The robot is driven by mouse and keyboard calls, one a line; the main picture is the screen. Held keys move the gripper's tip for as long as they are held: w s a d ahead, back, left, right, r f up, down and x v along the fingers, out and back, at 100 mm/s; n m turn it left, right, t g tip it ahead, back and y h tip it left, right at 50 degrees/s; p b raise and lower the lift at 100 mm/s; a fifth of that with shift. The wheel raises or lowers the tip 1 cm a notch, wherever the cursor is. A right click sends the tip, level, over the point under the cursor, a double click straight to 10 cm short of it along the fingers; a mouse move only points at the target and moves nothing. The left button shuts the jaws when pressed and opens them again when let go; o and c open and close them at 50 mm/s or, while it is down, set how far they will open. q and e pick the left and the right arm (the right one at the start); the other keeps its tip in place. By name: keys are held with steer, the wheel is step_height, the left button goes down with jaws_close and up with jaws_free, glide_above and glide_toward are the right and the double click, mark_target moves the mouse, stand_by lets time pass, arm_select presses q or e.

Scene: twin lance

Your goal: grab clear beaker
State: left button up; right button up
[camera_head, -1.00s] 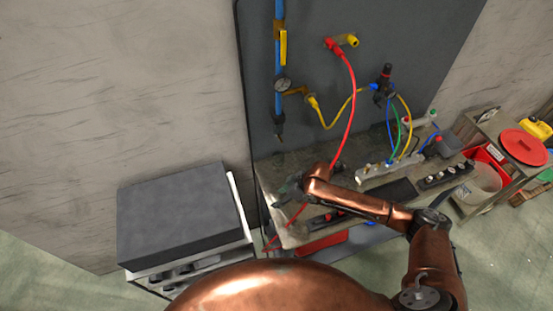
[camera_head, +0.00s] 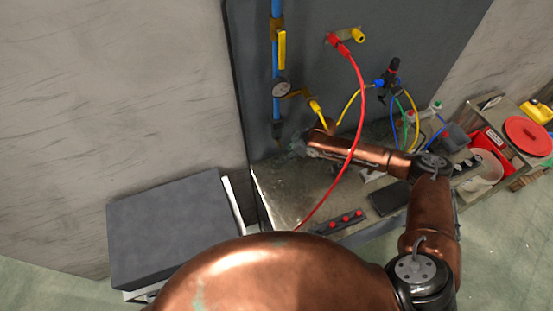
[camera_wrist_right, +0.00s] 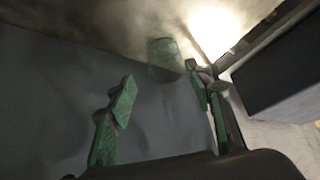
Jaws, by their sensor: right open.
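In the right wrist view a see-through, greenish cylinder, which looks like the clear beaker (camera_wrist_right: 163,55), stands just beyond my right gripper (camera_wrist_right: 158,80). The gripper's green fingers are spread apart, with nothing between them. The beaker shows past the gap between the fingertips, nearer the right one. In the head view my right gripper (camera_head: 297,147) is over the back left part of the workbench (camera_head: 283,190), close to the wall panel. I cannot make out the beaker in the head view. My left gripper is not in view.
A red hose (camera_head: 361,95) hangs from the panel and crosses in front of my right forearm. A blue pipe with a gauge (camera_head: 282,90) runs down the panel near the gripper. A dark grey box (camera_head: 170,225) stands left of the bench.

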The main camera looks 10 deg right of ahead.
mark_target(278, 158)
steer(key=a+f, duration=0.1)
steer(key=a+f+p, duration=0.1)
steer(key=shift+w+a+f, duration=0.25)
steer(key=shift+w+a, duration=0.05)
steer(key=shift+w, duration=0.05)
steer(key=shift+x, duration=1.1)
steer(key=shift+f, duration=0.25)
steer(key=shift+c, duration=1.1)
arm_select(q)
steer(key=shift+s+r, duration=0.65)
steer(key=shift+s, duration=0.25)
arm_select(e)
steer(key=c, duration=0.7)
